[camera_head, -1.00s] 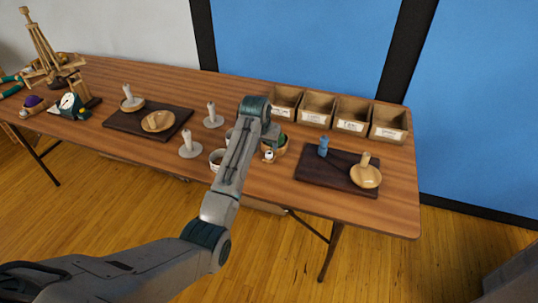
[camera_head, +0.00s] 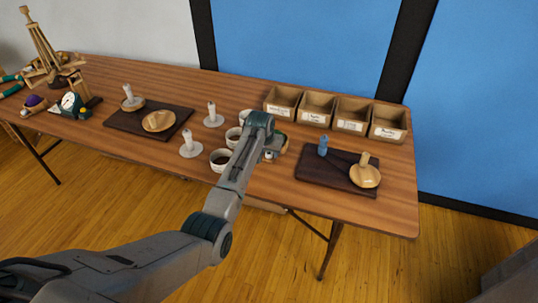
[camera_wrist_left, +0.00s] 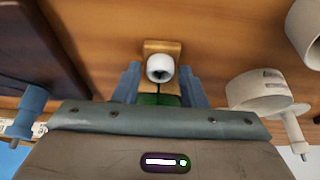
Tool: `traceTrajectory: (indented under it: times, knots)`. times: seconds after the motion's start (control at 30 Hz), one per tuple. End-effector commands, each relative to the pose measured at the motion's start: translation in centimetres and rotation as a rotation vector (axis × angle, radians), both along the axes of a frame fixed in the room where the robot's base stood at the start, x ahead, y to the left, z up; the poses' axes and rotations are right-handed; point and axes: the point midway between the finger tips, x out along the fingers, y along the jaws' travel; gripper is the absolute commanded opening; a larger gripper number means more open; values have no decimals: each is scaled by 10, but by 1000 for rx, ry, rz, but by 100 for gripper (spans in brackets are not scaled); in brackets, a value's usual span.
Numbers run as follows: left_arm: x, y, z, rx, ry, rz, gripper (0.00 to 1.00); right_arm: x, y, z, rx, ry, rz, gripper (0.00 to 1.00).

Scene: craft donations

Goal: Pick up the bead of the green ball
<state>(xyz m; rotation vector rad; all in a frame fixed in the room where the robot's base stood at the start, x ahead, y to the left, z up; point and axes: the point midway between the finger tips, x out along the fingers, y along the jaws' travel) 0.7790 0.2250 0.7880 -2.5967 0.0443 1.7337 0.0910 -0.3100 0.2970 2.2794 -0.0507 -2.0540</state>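A green ball (camera_wrist_left: 158,99) is partly visible in the left wrist view, mostly hidden behind the front edge of my gripper. A small white bead (camera_wrist_left: 159,67) with a dark hole sits beside it, over a light wooden piece (camera_wrist_left: 162,47). My left gripper (camera_wrist_left: 160,84) is open, with one blue-grey finger on each side of the green ball. I cannot tell whether the fingers touch it. In the head view my left gripper (camera_head: 272,152) is over the table, beside a mostly hidden wooden bowl (camera_head: 284,147). My right gripper is not in view.
White cups (camera_head: 220,159) and pale peg stands (camera_head: 190,146) are close on the left. A dark board (camera_head: 310,177) with a blue peg (camera_head: 323,146) and a wooden dish (camera_head: 364,176) is on the right. Labelled wooden bins (camera_head: 317,108) line the back.

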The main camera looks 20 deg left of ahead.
Motion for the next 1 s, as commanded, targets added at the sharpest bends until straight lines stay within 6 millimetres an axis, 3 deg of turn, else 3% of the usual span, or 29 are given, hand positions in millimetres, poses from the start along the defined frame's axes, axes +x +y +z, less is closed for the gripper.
traceTrajectory:
  times: [0.03,0.17,0.57,0.8,1.0]
  knots:
    - [0,0,0,0,0,0,27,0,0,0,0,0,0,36]
    - [0,0,0,0,0,0,4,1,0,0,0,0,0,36]
    - [0,0,6,0,-1,0,4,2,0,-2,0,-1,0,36]
    - [1,0,37,0,-4,0,4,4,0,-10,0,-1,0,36]
    - [-41,-7,36,-1,-1,0,4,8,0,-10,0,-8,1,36]
